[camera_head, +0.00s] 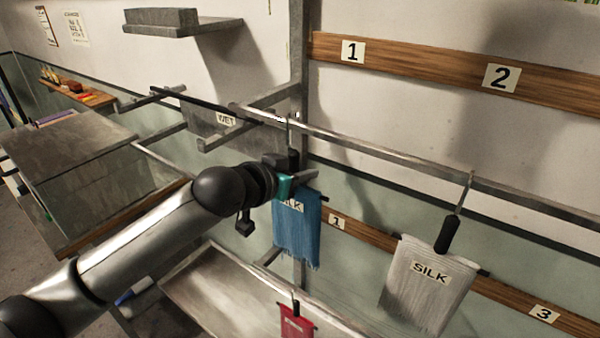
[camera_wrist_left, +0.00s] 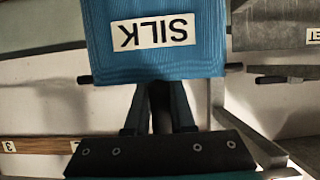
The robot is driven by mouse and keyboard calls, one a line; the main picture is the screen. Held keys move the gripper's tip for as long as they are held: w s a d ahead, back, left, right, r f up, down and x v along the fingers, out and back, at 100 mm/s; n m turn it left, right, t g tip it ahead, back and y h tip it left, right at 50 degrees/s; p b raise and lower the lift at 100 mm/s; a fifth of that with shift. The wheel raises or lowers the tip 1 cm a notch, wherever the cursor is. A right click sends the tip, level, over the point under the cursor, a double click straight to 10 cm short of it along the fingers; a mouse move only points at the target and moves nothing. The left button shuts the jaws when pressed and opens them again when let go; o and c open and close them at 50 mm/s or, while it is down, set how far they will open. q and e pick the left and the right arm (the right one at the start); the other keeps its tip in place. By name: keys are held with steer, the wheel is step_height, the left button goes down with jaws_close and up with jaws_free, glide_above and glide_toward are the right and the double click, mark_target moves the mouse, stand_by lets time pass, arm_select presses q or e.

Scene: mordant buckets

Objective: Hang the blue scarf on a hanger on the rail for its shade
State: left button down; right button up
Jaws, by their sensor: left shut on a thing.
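The blue scarf (camera_head: 297,235) hangs from a dark hanger bar, its SILK label partly covered in the head view. It also shows upside down in the left wrist view (camera_wrist_left: 150,62), with both bar ends sticking out. My left gripper (camera_head: 288,172) is shut on the hanger's dark grip, also seen between the fingers in the wrist view (camera_wrist_left: 160,110). The thin hook (camera_head: 288,128) rises to the upper metal rail (camera_head: 370,146), near plate 1; I cannot tell whether it rests on it. My right gripper is out of view.
A pale grey SILK scarf (camera_head: 425,290) hangs on the upper rail to the right. A red scarf (camera_head: 297,322) hangs lower, near the front. A WET sign (camera_head: 226,118) and short bars are at left. Numbered boards (camera_head: 420,61) line the wall. The rail between the scarves is clear.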

arm_select(q)
steer(key=shift+f, duration=0.3)
steer(key=c, duration=0.7)
jaws_free()
